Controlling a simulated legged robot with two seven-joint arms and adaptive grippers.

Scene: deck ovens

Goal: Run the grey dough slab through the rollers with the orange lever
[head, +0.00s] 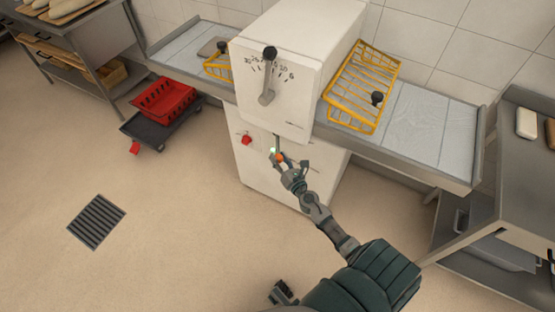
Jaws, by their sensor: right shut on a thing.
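The dough sheeter (290,55) is a white machine with a dial and a large grey handle on its front. A grey-brown dough slab (210,47) lies flat on the left belt (180,52), close to the left yellow guard. The lever's orange knob (279,157) shows low on the machine's front, below the dial housing. My right gripper (283,163) is at this knob and shut on the lever; its fingers partly cover it. The rollers are hidden inside the housing.
The right belt (430,120) is bare, with a yellow wire guard (361,85) over its inner end. A red knob (246,140) is left of the lever. A red crate (165,98) sits on a dark dolly. A grey table (520,170) stands at right. Floor at left is mostly clear.

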